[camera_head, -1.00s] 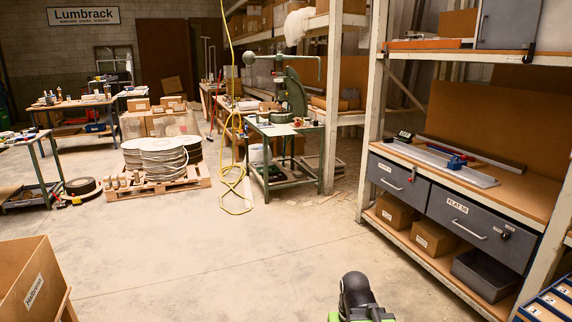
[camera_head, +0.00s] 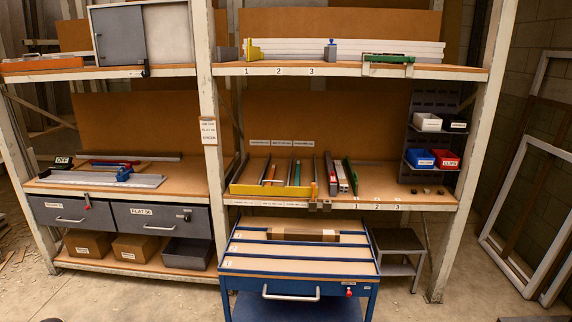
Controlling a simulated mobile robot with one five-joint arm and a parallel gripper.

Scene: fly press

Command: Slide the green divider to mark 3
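A thin green upright divider (camera_head: 350,175) stands on the middle shelf of the right-hand rack, its front end just left of mark 1 (camera_head: 355,205). Mark 2 (camera_head: 376,206) and mark 3 (camera_head: 397,207) follow to the right on the same shelf edge. The shelf behind marks 2 and 3 looks mostly clear. A green flat piece (camera_head: 388,58) also sits at the front of the top shelf. That shelf has its own marks 1 (camera_head: 246,71), 2 (camera_head: 278,71) and 3 (camera_head: 311,71), at its left. My gripper is not in view.
A yellow-fronted tray (camera_head: 270,190) with long bars fills the middle shelf's left part. Blue and red bins (camera_head: 432,159) hang at right. A blue workbench (camera_head: 300,272) stands before the rack, a grey step stool (camera_head: 398,245) beside it.

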